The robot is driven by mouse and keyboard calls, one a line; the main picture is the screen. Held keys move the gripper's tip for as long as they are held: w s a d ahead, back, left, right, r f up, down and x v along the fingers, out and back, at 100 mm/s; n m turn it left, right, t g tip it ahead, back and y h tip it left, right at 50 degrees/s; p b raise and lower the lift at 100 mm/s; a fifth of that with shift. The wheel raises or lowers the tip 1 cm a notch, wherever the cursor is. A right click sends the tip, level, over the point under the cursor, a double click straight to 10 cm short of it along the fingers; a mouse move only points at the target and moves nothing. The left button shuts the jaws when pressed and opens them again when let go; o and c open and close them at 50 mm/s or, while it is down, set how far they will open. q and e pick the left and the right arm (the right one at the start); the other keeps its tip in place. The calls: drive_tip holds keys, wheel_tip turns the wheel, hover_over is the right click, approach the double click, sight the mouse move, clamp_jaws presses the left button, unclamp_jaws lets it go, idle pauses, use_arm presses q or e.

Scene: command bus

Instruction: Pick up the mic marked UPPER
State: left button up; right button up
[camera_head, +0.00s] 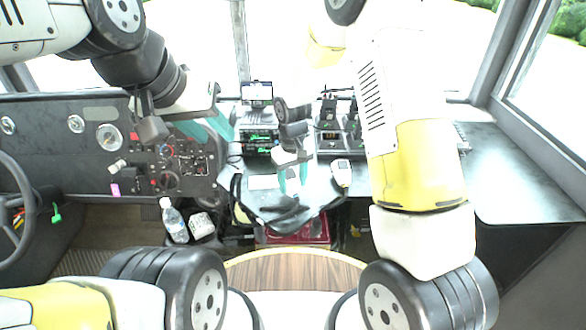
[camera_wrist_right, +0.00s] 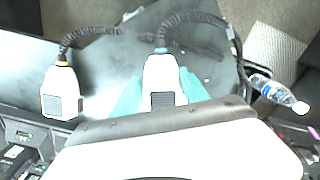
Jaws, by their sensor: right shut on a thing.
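My right gripper (camera_head: 293,180) points down over the dark console shelf. Its teal fingers are shut on a white hand mic (camera_wrist_right: 163,78), which has a grille and a coiled black cord at its blue-tipped end. A second white mic (camera_head: 341,173) lies to the right of the gripper on the shelf; it also shows at the left of the right wrist view (camera_wrist_right: 60,92), apart from the fingers. I cannot read a marking on either mic. My left gripper (camera_head: 207,128) has its teal fingers apart and looks empty, in front of the dashboard.
Radio units (camera_head: 259,140) with green displays and a small screen (camera_head: 257,91) stand behind the shelf. A water bottle (camera_head: 174,220) is at the lower left. The grey counter (camera_head: 510,175) at the right is largely clear. Coiled cords run across the shelf.

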drive_tip(key=s+r, duration=0.2)
drive_tip(key=s, duration=1.4)
drive_tip(key=shift+r, duration=0.3)
